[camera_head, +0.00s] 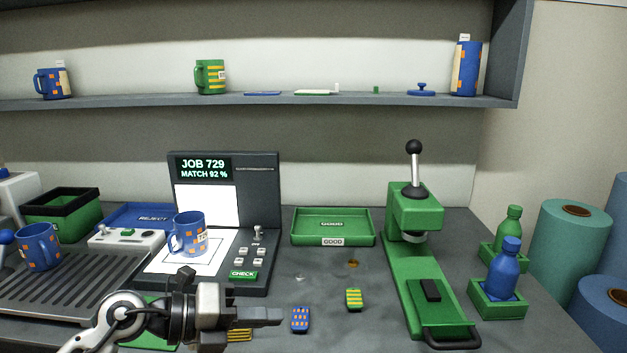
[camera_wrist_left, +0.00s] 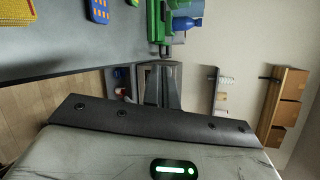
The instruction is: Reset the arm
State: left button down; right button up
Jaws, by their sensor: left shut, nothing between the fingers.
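My left gripper (camera_head: 268,316) comes in from the lower left in the head view, above the front of the worktop. Its fingers are shut with nothing between them. In the left wrist view its dark fingers (camera_wrist_left: 162,88) point past the worktop edge. A blue mug with orange patches (camera_head: 187,233) stands on the white sheet of the checking station (camera_head: 225,225), apart from the gripper. The station's screen reads JOB 729, MATCH 92 %. My right gripper is in neither view.
A blue patterned piece (camera_head: 300,320) and a green striped piece (camera_head: 353,299) lie right of the gripper. The green press (camera_head: 415,225) stands further right. Behind are the green GOOD tray (camera_head: 332,227) and blue REJECT tray (camera_head: 140,217). Another blue mug (camera_head: 39,247) stands at left.

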pick_arm(q)
jog(key=s+a+f+n+t+y, duration=0.1)
jog(key=s+a+f+n+y, duration=0.1)
jog(key=s+f+n, duration=0.4)
jog(key=s+a+f+n+t+y, duration=0.2)
jog(key=s+f+n+y, duration=0.3)
jog(key=f+n, duration=0.5)
jog(key=s+a+f+n+t+y, duration=0.2)
jog(key=s+f+n, duration=0.5)
jog(key=n, duration=1)
jog(key=shift+s+a+f+y, duration=0.2)
jog(key=shift+a+f+y, duration=0.35)
jog(key=shift+y, duration=0.25)
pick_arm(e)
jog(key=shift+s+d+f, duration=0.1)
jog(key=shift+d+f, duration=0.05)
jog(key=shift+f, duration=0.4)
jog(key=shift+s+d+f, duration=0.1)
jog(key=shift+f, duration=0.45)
